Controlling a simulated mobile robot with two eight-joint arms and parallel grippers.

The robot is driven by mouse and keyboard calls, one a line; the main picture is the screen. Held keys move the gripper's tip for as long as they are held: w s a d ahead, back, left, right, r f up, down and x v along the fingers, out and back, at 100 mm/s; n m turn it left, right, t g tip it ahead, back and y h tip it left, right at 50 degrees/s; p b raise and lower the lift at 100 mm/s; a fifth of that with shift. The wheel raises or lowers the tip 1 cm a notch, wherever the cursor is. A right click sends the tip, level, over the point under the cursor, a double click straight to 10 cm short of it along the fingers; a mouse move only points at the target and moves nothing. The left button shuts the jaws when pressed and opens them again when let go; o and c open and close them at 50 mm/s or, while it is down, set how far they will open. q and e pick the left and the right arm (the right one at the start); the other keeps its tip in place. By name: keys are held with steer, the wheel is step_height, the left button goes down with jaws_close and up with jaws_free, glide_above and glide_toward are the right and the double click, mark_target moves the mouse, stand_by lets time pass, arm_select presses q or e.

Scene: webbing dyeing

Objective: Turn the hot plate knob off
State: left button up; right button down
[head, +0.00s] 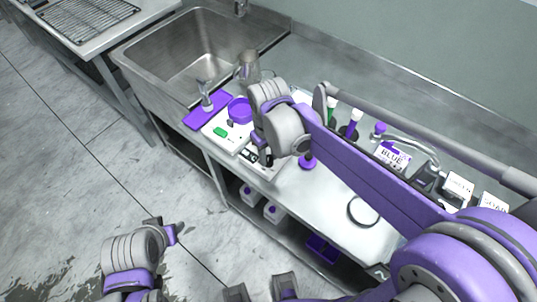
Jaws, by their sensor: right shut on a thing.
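The hot plate (243,152) is a low white unit with a dark front strip, near the front edge of the steel counter. My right gripper (264,160) reaches down over that front strip. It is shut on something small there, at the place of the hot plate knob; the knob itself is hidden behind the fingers. The rest of the hot plate is partly covered by my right wrist. My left gripper (170,234) hangs over the floor at lower left, away from the counter; its finger opening is not clear.
A metal pitcher (248,66) stands behind, near the sink (190,50).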

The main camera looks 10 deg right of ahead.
mark_target(269, 158)
steer(key=n, duration=0.6)
steer(key=shift+n, duration=0.4)
stand_by(0.3)
steer(key=c, duration=0.6)
jaws_free()
step_height(269, 158, up, 11)
steer(key=shift+f, duration=0.1)
